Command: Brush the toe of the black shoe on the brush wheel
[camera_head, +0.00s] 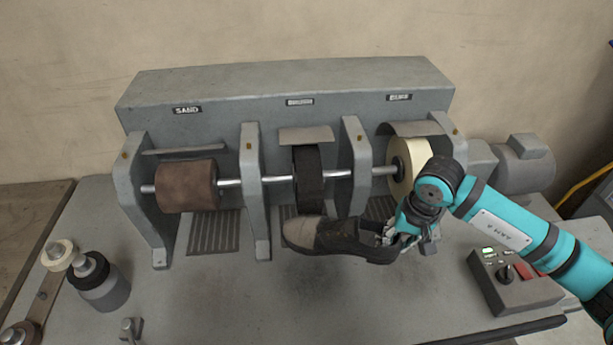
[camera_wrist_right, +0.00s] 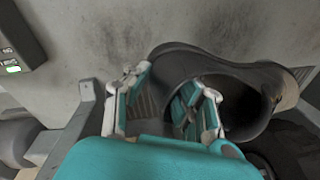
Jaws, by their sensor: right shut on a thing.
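The black shoe (camera_head: 345,238) is held roughly level in front of the machine, with its toe to the left. Its toe cap looks dusty grey-brown. The black brush wheel (camera_head: 309,180) sits on the shaft in the middle bay, just above and behind the toe part; I cannot tell whether they touch. My right gripper (camera_head: 393,233) is shut on the shoe's heel end at the right. In the right wrist view the fingers (camera_wrist_right: 163,105) straddle the wall of the shoe opening (camera_wrist_right: 185,52), one finger inside. My left gripper is not in view.
A brown sanding wheel (camera_head: 187,186) is in the left bay and a cream wheel (camera_head: 411,165) in the right bay, with grey upright brackets between. A control box (camera_head: 513,285) stands at right. Spools (camera_head: 100,282) stand at left. The front bench top is mostly clear.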

